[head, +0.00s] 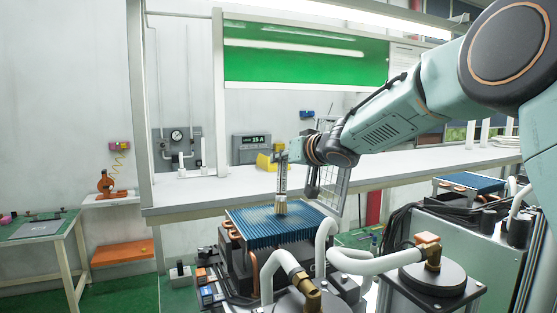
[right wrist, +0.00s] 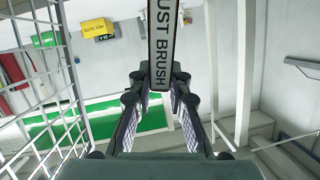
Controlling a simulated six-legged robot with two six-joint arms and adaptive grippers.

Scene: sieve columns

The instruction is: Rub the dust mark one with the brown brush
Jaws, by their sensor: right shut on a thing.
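My right gripper (head: 297,150) is shut on the handle of a brush (head: 282,180), which hangs upright with its tan-brown bristles (head: 280,208) pointing down. The bristles are at the top of a blue finned block (head: 250,222); I cannot tell whether they touch it. The right wrist view shows the brush (right wrist: 161,45), with "UST BRUSH" readable on its handle, between the fingers of the gripper (right wrist: 158,80). A faint dull patch around the bristles may be dust, but I cannot make out a dust mark clearly. My left gripper is not in view.
White hoses (head: 326,245) with brass fittings stand close in front and right of the block. A wire rack (head: 333,187) is right of the brush. A long white bench (head: 205,192) runs behind. A second finned block (head: 470,182) is at right.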

